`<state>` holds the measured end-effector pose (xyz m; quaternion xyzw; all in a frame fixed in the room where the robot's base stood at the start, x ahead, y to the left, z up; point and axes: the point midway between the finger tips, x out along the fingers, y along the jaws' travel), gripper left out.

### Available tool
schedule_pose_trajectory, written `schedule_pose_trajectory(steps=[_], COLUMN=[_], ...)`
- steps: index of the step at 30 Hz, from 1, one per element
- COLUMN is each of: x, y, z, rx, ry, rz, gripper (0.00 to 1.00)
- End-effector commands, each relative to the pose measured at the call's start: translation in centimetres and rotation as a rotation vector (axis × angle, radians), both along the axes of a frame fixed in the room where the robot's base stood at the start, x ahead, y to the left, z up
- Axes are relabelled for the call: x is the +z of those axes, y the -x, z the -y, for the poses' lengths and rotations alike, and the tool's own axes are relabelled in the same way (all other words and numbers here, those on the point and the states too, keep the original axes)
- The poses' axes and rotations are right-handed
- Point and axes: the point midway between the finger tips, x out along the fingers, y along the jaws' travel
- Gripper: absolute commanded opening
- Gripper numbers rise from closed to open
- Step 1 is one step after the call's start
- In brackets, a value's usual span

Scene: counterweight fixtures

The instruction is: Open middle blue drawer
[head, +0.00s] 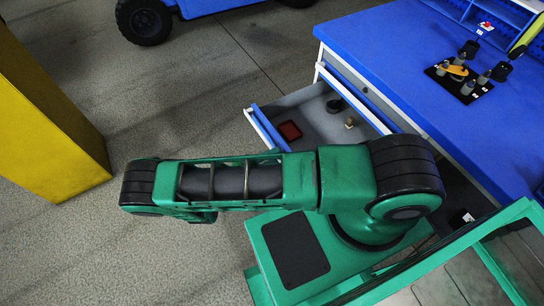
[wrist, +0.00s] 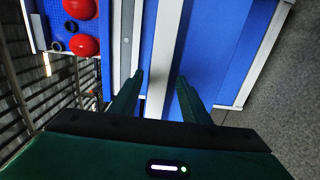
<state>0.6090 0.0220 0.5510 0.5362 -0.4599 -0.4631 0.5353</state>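A drawer (head: 312,122) with a blue and white front edge (head: 268,128) stands partly out of the blue-topped workbench in the head view. I cannot tell whether it is the middle one. My gripper (wrist: 161,80) shows in the wrist view with its two green fingers apart. A pale grey-white strip (wrist: 165,45) runs between and beyond the fingertips, with blue panel faces (wrist: 215,50) to its right. I cannot tell whether the fingers touch the strip. In the head view my green arm hides the gripper.
The open drawer holds a dark red box (head: 290,130), a black ring and a small brass-coloured piece. The workbench top (head: 410,50) carries a black fixture plate (head: 462,82) with several pegs. A yellow block (head: 50,110) stands left. Grey floor (head: 200,90) lies clear between.

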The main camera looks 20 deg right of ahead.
Motion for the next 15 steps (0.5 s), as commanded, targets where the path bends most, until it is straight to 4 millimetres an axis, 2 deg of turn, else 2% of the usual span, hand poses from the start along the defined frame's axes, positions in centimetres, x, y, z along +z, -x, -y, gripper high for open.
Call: schedule_pose_trajectory(steps=[8, 15], x=[0.1, 0.0], y=[0.2, 0.6], z=[-0.7, -4.7], rx=[0.0, 0.004], ry=[0.003, 0.003], rz=[0.001, 0.002], gripper=[0.42, 0.42])
